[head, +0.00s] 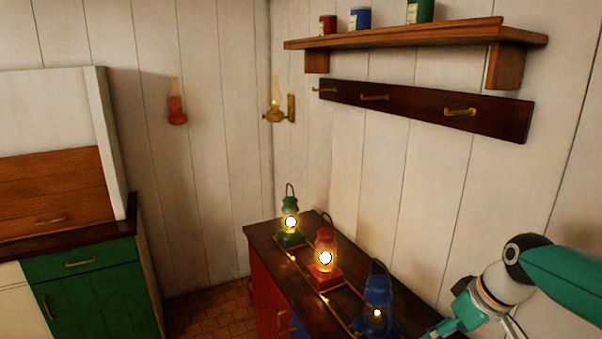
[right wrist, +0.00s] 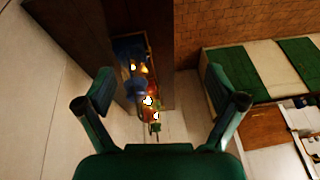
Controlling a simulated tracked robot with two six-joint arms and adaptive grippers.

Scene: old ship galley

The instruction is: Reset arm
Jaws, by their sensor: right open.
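My right arm comes in from the right edge of the head view. Its gripper is at the bottom edge there and its fingertips are cut off or hidden. In the right wrist view my right gripper (right wrist: 165,95) is open, its two green fingers wide apart with nothing between them touching. The lanterns show beyond the fingers, apart from them. My left gripper is not in view.
A dark-topped counter (head: 268,235) carries a green lantern (head: 290,228), a red lantern (head: 325,262) and a blue lantern (head: 377,300), all lit. Above are a hook rail (head: 420,108) and a shelf (head: 400,39) with tins. A green cabinet (head: 95,295) stands left.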

